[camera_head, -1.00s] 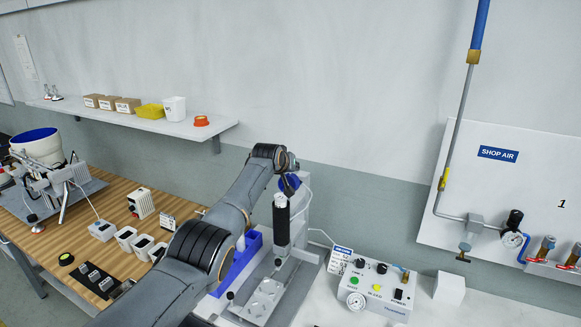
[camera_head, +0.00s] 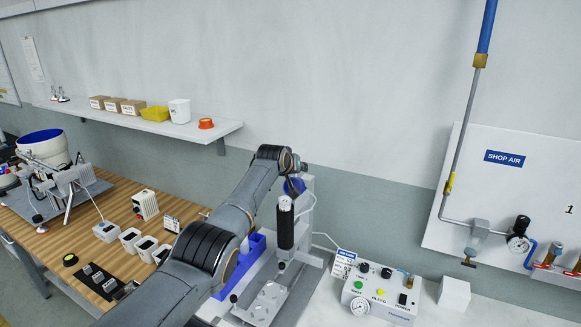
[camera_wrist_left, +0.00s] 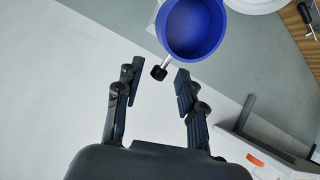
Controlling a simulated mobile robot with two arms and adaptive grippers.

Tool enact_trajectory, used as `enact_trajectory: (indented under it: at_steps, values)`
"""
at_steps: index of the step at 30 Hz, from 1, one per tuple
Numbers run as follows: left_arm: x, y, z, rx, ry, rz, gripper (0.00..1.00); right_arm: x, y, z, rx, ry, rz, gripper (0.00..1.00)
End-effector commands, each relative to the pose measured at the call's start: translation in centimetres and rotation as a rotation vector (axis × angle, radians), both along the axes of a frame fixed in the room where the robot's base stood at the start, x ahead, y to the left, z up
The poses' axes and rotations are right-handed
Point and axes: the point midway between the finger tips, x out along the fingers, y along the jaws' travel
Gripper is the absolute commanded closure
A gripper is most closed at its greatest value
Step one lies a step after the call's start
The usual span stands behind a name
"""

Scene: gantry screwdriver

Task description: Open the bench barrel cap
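A round blue part (camera_wrist_left: 191,28), which looks like the barrel or its cap, fills the top of the left wrist view. A small metal stem with a black tip (camera_wrist_left: 159,72) sticks out from its rim. My left gripper (camera_wrist_left: 160,78) is open and empty, one finger on each side of that tip, with no clear contact. In the head view a blue round part (camera_head: 293,186) shows behind the black-and-silver screwdriver (camera_head: 285,226) on its gantry, just below my left wrist. My left fingers are hidden there. My right gripper is not in view.
A control box (camera_head: 382,298) with buttons and a gauge stands right of the gantry. White modules (camera_head: 145,248) and a feeder bowl (camera_head: 44,147) are on the wooden bench at left. A shelf (camera_head: 150,121) with boxes is on the wall. The wall above the gantry is bare.

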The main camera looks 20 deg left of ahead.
Motion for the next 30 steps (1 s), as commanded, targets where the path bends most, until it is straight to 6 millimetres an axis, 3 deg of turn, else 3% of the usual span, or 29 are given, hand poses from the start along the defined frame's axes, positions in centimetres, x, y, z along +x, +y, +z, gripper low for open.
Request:
enact_trajectory:
  at_steps: [14,30]
  values:
    - [-2.6,-0.1,1.5,0.002,-0.001,0.0,0.61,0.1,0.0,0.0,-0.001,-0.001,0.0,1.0]
    - [-8.0,-0.3,5.2,0.001,-0.005,0.002,0.61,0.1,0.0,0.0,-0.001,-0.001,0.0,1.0]
